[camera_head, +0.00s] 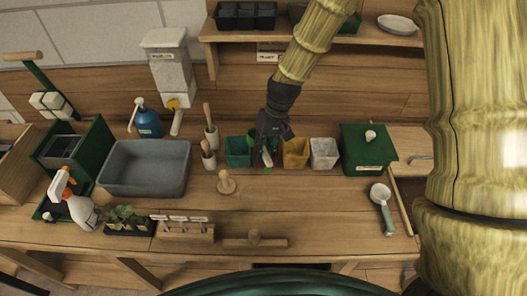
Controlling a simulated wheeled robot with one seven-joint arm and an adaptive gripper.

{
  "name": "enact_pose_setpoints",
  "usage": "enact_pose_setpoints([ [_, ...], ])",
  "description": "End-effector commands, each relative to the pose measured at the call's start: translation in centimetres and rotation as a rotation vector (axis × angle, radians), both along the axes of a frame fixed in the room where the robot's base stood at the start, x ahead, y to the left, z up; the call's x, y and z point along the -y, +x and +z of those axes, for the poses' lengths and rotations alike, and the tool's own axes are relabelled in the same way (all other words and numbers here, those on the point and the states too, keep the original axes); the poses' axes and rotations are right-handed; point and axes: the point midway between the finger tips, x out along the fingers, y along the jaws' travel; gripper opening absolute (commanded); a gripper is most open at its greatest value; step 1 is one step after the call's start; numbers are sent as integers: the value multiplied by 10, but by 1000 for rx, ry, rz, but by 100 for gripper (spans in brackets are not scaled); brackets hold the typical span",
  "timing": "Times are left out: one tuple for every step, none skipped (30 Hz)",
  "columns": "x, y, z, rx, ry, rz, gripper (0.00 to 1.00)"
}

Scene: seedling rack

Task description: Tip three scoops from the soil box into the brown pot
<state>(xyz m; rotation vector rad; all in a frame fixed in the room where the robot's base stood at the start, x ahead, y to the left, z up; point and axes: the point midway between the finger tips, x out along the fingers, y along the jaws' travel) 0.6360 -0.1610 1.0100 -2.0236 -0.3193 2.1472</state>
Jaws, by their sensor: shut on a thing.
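My gripper (268,148) hangs at the row of small pots in the middle of the bench. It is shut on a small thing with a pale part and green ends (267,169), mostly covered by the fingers. A teal pot (237,153) stands left of the gripper, a yellow-ochre pot (296,154) and a whitish pot (323,154) to its right. I cannot make out a clearly brown pot; the gripper covers part of the row. A dark green box (368,163) with a knobbed lid stands further right; I cannot tell whether it holds soil.
A grey tub (145,180) stands at the left. A scoop with a green handle (386,218) lies at the right. A wooden dibber (227,186), labelled block (185,232), spray bottle (80,208) and blue pump bottle (147,124) stand around. The bench's front right is clear.

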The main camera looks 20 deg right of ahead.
Motion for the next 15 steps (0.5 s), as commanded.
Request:
enact_pose_setpoints([
  [0,0,0,-5,21,-4,0],
  [0,0,0,-8,31,-5,0],
  [0,0,1,-11,45,-6,0],
  [0,1,1,-13,56,-6,0],
  [0,1,1,-17,67,-7,0],
  [0,0,1,-23,83,-8,0],
  [0,0,2,-25,94,-9,0],
  [0,1,2,-28,106,-11,0],
  [0,1,2,-33,120,-13,0],
  [0,1,3,-37,132,-13,0],
  [1,1,3,-39,144,-14,0],
  [1,1,4,-42,159,-15,0],
  [1,1,4,-46,171,-16,0],
  [1,1,4,-49,184,-17,0],
  [1,1,4,-55,200,-18,0],
])
